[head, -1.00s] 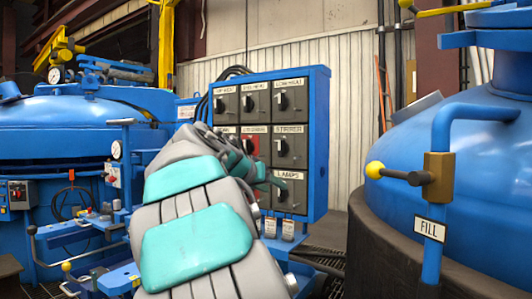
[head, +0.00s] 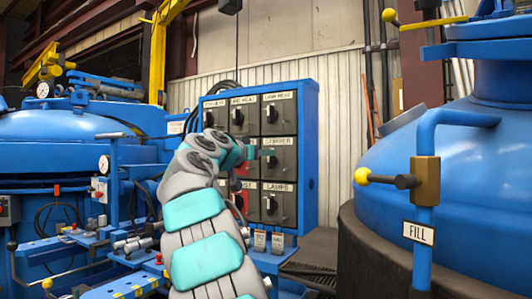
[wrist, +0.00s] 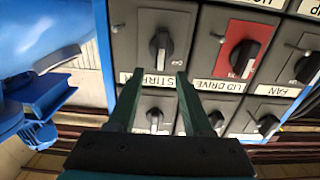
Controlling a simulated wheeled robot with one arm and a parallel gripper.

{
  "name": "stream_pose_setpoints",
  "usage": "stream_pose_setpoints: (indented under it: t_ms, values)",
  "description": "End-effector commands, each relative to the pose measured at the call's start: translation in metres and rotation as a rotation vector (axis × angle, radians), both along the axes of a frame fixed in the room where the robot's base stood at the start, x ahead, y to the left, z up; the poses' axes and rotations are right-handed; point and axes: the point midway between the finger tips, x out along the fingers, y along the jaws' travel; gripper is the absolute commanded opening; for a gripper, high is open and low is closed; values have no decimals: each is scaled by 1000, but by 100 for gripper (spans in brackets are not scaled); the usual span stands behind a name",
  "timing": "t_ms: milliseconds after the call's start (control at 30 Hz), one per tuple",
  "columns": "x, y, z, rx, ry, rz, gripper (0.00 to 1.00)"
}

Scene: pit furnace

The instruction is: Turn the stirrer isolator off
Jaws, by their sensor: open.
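The stirrer isolator is a dark grey box with a black rotary handle, in the right column, middle row of the blue switch panel (head: 312,150). Its STIRRER label (head: 279,142) is visible in the head view, while my gripper (head: 266,153) partly covers the box. In the wrist view, which is upside down, the stirrer handle (wrist: 160,47) stands roughly vertical, with its label below it. My gripper (wrist: 156,80) is open and empty. Its fingertips lie on either side of that label, just short of the handle. Contact with the panel cannot be told.
The red-plated lid drive isolator (wrist: 245,50) and the fan isolator (wrist: 306,68) are beside the stirrer. The lamps isolator (head: 276,203) is below it in the head view. A blue vessel with a FILL pipe (head: 424,200) stands at right.

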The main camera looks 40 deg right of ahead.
Motion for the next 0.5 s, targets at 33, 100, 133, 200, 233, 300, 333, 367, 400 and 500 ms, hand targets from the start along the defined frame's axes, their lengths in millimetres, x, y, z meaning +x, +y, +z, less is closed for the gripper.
stream_pose_setpoints:
  t_ms: [33,100,133,200,233,300,333,367,400,500]
  values:
    - [3,-7,1,0,0,0,50]
    - [6,-14,2,-1,0,1,50]
    - [7,-17,2,-1,0,1,50]
    - [10,-22,1,0,0,0,50]
    - [10,-24,0,1,1,0,50]
    - [11,-27,0,1,1,0,50]
    - [11,-27,-1,1,1,0,50]
    - [12,-28,-1,1,1,0,50]
    - [11,-27,0,1,1,0,50]
    - [11,-27,0,0,1,0,50]
